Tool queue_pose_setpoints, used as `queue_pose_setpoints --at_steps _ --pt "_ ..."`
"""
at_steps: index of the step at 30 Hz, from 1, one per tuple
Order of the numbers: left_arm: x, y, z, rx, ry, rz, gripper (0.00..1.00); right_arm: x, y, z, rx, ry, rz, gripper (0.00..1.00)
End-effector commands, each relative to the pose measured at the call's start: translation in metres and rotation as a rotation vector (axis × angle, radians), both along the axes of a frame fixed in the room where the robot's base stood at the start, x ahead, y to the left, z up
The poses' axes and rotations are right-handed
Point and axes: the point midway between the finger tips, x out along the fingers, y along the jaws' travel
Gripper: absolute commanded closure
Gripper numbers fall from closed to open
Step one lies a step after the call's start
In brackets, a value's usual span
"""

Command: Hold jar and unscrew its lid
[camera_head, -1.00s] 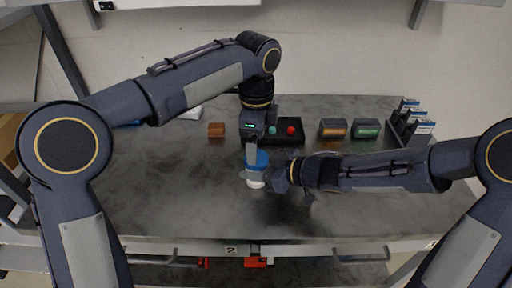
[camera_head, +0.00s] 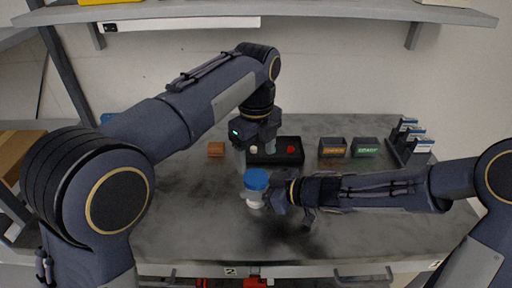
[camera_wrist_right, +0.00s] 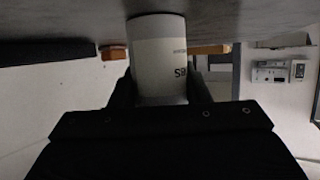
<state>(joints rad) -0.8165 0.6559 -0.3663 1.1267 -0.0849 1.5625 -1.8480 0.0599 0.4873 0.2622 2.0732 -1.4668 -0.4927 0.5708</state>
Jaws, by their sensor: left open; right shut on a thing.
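The jar (camera_head: 254,198) is pale with a blue lid (camera_head: 256,178) and stands upright above the middle of the grey table. My right gripper (camera_head: 272,194) comes in from the right and is shut on the jar's body. The right wrist view shows the white jar body (camera_wrist_right: 158,55) with dark print between the two fingers. My left gripper (camera_head: 256,158) is open and points down just above and behind the lid. Its fingertips are partly hidden, and I cannot tell whether they touch the lid.
Behind the jar is a black tray (camera_head: 262,158) with a red item (camera_head: 291,149). A brown block (camera_head: 216,149) lies left of it. Two dark boxes with orange (camera_head: 333,148) and green (camera_head: 365,148) labels and a rack (camera_head: 410,142) stand right. The table's front left is clear.

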Motion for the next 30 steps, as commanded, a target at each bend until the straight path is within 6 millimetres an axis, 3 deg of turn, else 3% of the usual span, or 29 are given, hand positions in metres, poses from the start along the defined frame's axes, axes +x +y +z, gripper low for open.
queue_pose_setpoints --at_steps 6,12,23,30 --pt "-0.001 0.000 -0.036 0.004 0.004 0.000 0.28 0.000 0.000 0.000 0.000 0.000 0.000 1.00" --pt "-0.001 0.000 -0.058 0.001 0.002 0.002 0.28 0.000 0.000 0.000 0.000 0.000 0.000 1.00" --pt "0.000 0.000 -0.064 0.000 0.000 0.002 0.28 0.000 0.000 0.000 0.000 0.000 0.000 1.00" --pt "0.000 0.000 -0.064 0.000 0.000 0.002 0.57 0.000 0.000 0.000 0.000 0.000 0.000 1.00"
